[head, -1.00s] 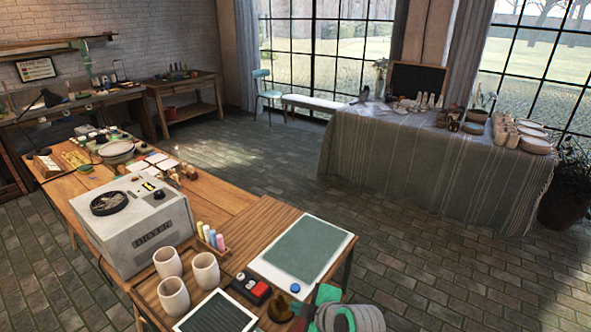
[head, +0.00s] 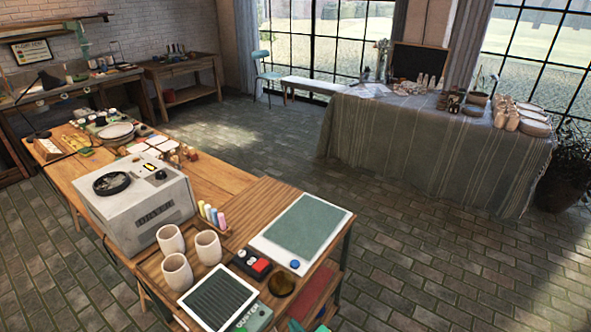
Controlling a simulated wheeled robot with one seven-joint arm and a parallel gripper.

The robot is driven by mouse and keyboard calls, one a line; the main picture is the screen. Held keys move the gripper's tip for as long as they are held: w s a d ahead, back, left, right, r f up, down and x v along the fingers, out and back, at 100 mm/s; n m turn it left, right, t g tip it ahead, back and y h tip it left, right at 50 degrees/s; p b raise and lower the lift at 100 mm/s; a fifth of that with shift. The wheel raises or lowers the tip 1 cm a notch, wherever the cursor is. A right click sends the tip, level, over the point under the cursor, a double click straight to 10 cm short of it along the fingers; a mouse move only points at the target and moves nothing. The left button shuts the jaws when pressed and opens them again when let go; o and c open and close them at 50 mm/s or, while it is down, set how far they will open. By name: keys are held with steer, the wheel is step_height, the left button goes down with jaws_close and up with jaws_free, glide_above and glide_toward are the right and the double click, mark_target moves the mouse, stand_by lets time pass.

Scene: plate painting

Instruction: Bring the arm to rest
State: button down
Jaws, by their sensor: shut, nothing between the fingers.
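My gripper is not in view. Small green pieces show at the bottom edge, right of the green duster box; they may be part of my arm, but I cannot tell which part. The near workbench (head: 262,193) has a grey boxy machine (head: 137,216) with a round black top. Three pale cups (head: 171,240) stand in front of it.
A ribbed dark pad (head: 218,297), a button box (head: 252,264), a round dark dish (head: 281,284) and a green mat in a white frame (head: 301,226) lie on the near bench. A cloth-covered table (head: 430,150) with pottery stands across open brick floor (head: 400,270).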

steer(key=s+d+f+m+t+h, duration=0.1)
steer(key=s+f+m+h, duration=0.15)
steer(key=s, duration=0.55)
steer(key=s+f+m+t+h, duration=0.15)
steer(key=s+m, duration=0.25)
steer(key=s, duration=0.5)
steer(key=s+r+m+t, duration=0.1)
steer(key=s+r, duration=0.3)
steer(key=s, duration=0.3)
steer(key=s+a+r+m+t, duration=0.1)
steer(key=s+r+m+t, duration=0.1)
steer(key=s+r, duration=0.2)
steer(key=v, duration=0.3)
steer(key=shift+s, duration=0.2)
steer(key=shift+f, duration=0.15)
